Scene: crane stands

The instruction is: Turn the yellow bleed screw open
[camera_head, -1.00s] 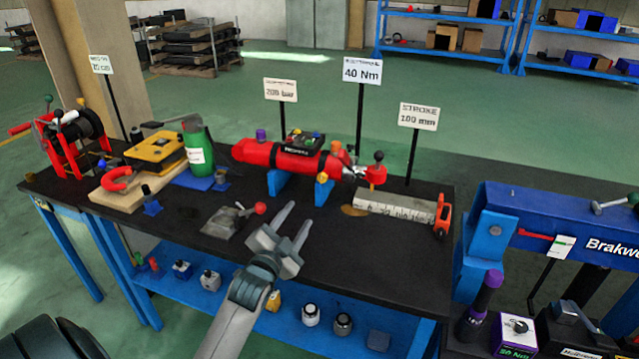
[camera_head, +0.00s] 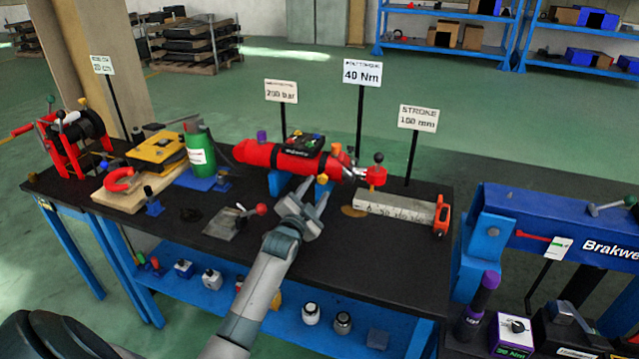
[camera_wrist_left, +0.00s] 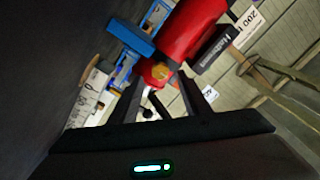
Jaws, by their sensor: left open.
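The red cylinder (camera_head: 285,158) lies across blue supports on the dark table. A small yellow-orange knob (camera_head: 322,179), which looks like the yellow bleed screw, sits at its near side toward the right end. In the left wrist view the yellow screw (camera_wrist_left: 160,72) shows against the red body (camera_wrist_left: 185,38), beyond and between my finger tips. My left gripper (camera_head: 312,192) is open and empty, its fingers pointing at the near side of the cylinder just short of the screw. I cannot tell whether a finger touches anything. My right gripper is not in view.
Right of the cylinder are a red block with a black-knobbed lever (camera_head: 377,170) and a ruler-like bar (camera_head: 395,207). A grey plate with a red-knobbed lever (camera_head: 235,218) lies left of my arm. Sign posts stand behind the cylinder. The table's front right is clear.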

